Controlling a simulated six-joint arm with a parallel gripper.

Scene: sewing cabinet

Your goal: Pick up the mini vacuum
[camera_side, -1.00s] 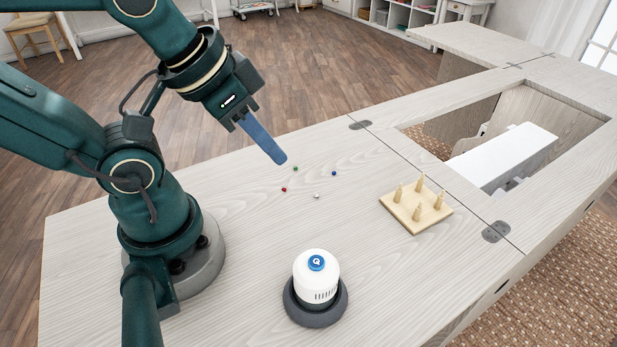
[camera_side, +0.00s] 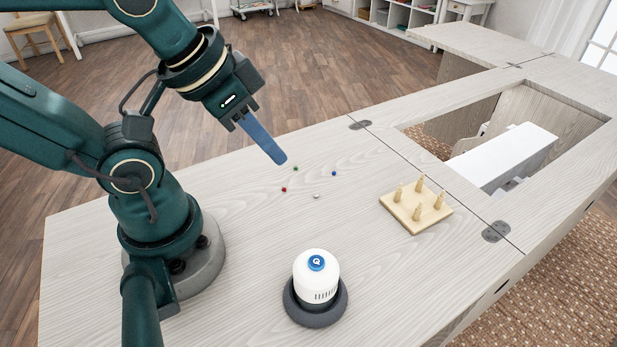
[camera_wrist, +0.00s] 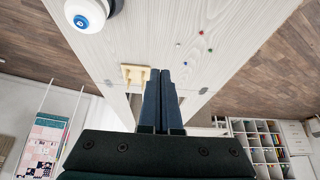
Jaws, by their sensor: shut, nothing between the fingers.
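The mini vacuum (camera_side: 316,281) is a white rounded body with a blue top button and a dark grey ring base. It stands upright on the cabinet top, near the front middle in the side view. In the wrist view the mini vacuum (camera_wrist: 86,14) is at the upper left, cut off by the top edge. My gripper (camera_side: 281,160) is above the table's back part, up and left of the vacuum and well apart from it. In the wrist view my gripper (camera_wrist: 160,72) shows its two long blue fingers close together, with nothing held.
A wooden peg stand (camera_side: 416,222) is right of several small beads, including a red one (camera_side: 284,189) and a blue one (camera_side: 334,173). A white sewing machine (camera_side: 505,155) sits in the cabinet opening at right. Bare cabinet top (camera_side: 240,215) lies between my arm and the vacuum.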

